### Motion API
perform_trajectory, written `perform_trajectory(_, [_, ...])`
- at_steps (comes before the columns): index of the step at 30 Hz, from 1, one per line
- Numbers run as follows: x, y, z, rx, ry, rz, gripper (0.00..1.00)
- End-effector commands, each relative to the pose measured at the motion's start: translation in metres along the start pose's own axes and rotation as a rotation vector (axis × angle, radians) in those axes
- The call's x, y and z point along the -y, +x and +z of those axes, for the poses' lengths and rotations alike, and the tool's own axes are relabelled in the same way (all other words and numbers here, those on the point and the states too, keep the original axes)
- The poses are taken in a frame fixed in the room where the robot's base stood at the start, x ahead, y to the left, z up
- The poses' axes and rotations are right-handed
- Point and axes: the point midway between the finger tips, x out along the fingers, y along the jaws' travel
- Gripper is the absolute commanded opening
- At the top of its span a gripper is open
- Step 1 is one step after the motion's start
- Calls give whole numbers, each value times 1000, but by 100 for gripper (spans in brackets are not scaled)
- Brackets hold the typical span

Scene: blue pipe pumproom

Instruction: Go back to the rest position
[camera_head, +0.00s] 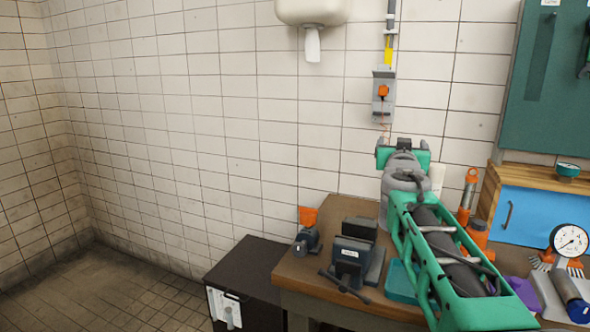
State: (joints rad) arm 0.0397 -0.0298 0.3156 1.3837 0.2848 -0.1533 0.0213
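My arm reaches from the lower right over the workbench (328,214), with its green and grey links in front of the tiled wall. My gripper (404,146) appears to be at the far end of the arm, facing away from the camera. Its fingers are hidden or too small to make out, so I cannot tell whether it is open or shut. No held object shows.
A dark cabinet (244,275) stands left; floor beyond is clear.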

Motion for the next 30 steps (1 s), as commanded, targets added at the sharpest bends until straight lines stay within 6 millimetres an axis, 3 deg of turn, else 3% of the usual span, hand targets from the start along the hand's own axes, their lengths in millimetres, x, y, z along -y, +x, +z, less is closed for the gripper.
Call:
perform_trajectory(5, [9, -38, 40, 199, -11, -48, 84])
perform_trajectory(8, [14, -71, 72, 340, -23, -81, 84])
perform_trajectory(15, [18, -191, 163, 738, -75, -171, 84])
perform_trajectory(24, [4, -358, 250, 1175, -163, -266, 84])
perform_trajectory(27, [-2, -397, 267, 1271, -186, -286, 84])
perform_trajectory(30, [-7, -418, 276, 1323, -200, -297, 84])
